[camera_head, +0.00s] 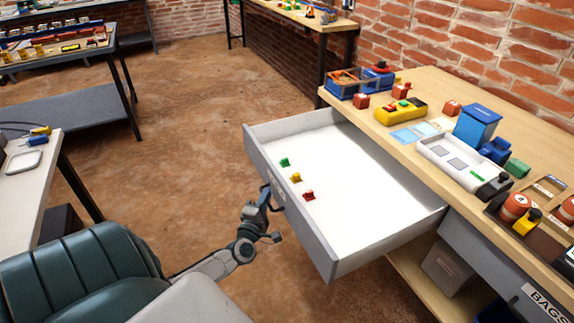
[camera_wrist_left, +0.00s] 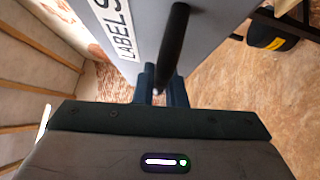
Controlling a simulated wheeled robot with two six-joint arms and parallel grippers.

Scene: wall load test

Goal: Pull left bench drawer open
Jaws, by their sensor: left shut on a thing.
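The left bench drawer (camera_head: 370,180) is pulled well out from under the wooden bench, with its white inside showing. A green clip (camera_head: 285,162), a yellow clip (camera_head: 295,178) and a red clip (camera_head: 309,195) lie in it near the front. In the left wrist view, the grey drawer front (camera_wrist_left: 205,35) carries a LABELS tag (camera_wrist_left: 125,40) beside a dark bar handle (camera_wrist_left: 174,45). My left gripper (camera_head: 266,197) is at the drawer front, shut on the handle; it also shows in the left wrist view (camera_wrist_left: 160,82). My right gripper is not in view.
The wooden bench top (camera_head: 445,90) holds a yellow device (camera_head: 400,111), a blue box (camera_head: 477,125) and a grey device (camera_head: 462,163). A closed drawer marked BAGS (camera_head: 490,255) is at the right. Brown floor (camera_head: 180,110) beyond is clear.

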